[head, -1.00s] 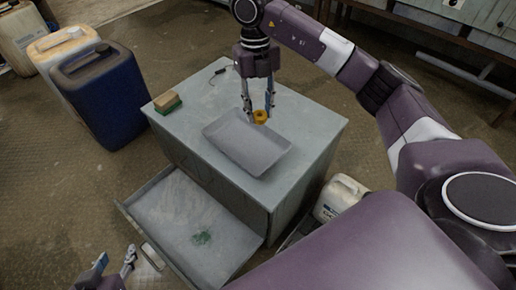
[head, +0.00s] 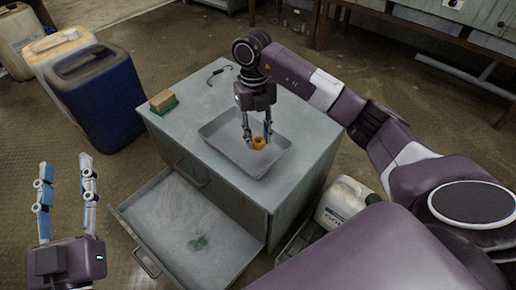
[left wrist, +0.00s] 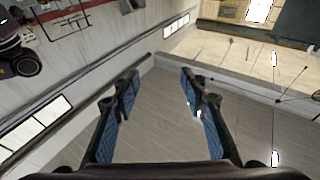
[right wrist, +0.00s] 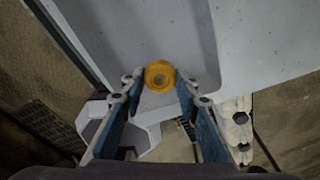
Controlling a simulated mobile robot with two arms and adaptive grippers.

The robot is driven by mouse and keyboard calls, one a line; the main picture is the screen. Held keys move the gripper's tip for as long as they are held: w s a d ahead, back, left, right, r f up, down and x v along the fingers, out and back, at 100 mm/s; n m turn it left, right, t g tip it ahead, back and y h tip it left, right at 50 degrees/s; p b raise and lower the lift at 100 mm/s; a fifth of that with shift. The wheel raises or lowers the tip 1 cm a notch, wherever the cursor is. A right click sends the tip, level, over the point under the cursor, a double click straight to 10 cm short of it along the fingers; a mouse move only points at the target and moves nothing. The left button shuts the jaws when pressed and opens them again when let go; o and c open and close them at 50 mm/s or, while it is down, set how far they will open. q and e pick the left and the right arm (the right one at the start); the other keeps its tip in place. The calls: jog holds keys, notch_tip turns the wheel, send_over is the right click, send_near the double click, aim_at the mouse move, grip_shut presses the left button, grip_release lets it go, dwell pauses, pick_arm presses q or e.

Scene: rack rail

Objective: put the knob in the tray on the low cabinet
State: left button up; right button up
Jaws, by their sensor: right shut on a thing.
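The knob (head: 259,143) is a small orange-yellow ring-like piece. It also shows between the fingertips in the right wrist view (right wrist: 160,75). My right gripper (head: 256,139) is shut on it and points down over the tray. The grey shallow tray (head: 222,143) lies on top of the low cabinet (head: 187,133). The knob appears within the tray's outline, but I cannot tell whether it touches the tray floor. My left gripper (head: 64,192) is open and empty, off to the left of the cabinet; its spread fingers show in the left wrist view (left wrist: 160,100).
The cabinet's drawer (head: 178,222) is pulled open below. A green-and-tan sponge-like block (head: 163,101) and a thin dark hooked piece (head: 217,74) lie on the cabinet top. A blue canister (head: 98,97) stands at left, a white jug (head: 343,199) at right.

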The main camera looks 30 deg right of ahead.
aim_at(259, 157)
notch_tip(259, 157, down, 4)
jog(key=shift+f+b, duration=0.1)
jog(key=shift+b, duration=0.5)
pick_arm(q)
jog(key=s+r+t+h, duration=0.1)
jog(key=s+r+t, duration=0.2)
jog(key=r, duration=0.3)
jog(key=shift+r+t, duration=0.2)
jog(key=shift+t, duration=0.1)
pick_arm(e)
jog(key=shift+f, duration=0.1)
jog(key=shift+f, duration=0.15)
jog(key=o, duration=1.1)
pick_arm(q)
jog(key=shift+s+r, duration=0.1)
jog(key=shift+s, duration=0.05)
pick_arm(e)
jog(key=shift+o, duration=0.3)
